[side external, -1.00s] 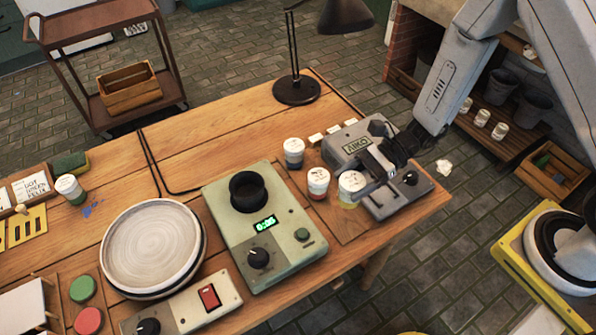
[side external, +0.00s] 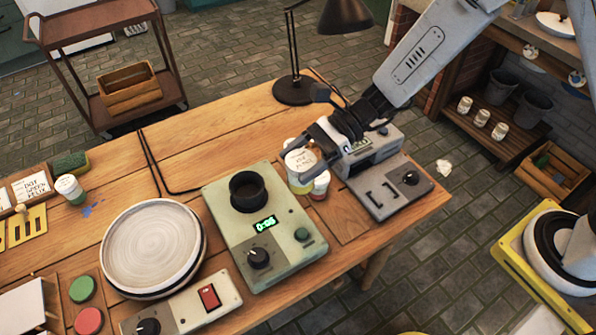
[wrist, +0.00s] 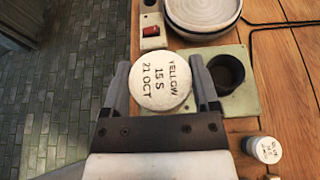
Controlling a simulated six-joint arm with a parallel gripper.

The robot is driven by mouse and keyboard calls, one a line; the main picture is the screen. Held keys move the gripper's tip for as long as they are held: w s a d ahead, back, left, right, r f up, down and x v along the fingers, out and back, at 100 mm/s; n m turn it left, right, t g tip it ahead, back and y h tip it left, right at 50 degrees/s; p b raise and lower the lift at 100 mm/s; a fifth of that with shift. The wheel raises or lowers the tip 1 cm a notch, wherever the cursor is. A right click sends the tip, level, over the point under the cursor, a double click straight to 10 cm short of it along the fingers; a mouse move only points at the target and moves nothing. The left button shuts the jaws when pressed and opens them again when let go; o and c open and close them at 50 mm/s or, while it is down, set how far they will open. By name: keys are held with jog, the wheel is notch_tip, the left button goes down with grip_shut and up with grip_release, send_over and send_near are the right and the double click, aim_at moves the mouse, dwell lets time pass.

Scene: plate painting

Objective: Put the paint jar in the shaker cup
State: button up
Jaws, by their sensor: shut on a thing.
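The paint jar (side external: 299,163) has a white lid; in the wrist view this jar (wrist: 164,82) reads "YELLOW 15 S 21 OCT". My gripper (side external: 311,154) is shut on it, with a finger on either side, and holds it above the table. The shaker cup (side external: 246,198) is a dark, open cup standing on the pale green machine. The held jar is to the right of the cup in the side view. In the wrist view the cup (wrist: 227,74) is just right of the jar, beyond the right finger, and looks empty.
A red paint jar (side external: 321,185) stands beneath and beside the held jar; another white-lidded jar (wrist: 265,150) shows in the wrist view. The grey AIKO machine (side external: 385,190) is at right, under my arm. A round plate (side external: 150,245) lies left of the green machine (side external: 290,262).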

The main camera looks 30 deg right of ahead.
jog(key=w+a+f, duration=0.6)
jog(key=w+f, duration=0.3)
jog(key=w, duration=0.3)
jog(key=shift+a+f, duration=0.2)
dwell(0.4)
jog(key=shift+w+a+f, duration=0.15)
jog(key=shift+f, duration=1.65)
jog(key=shift+f, duration=0.15)
jog(key=o, duration=1.2)
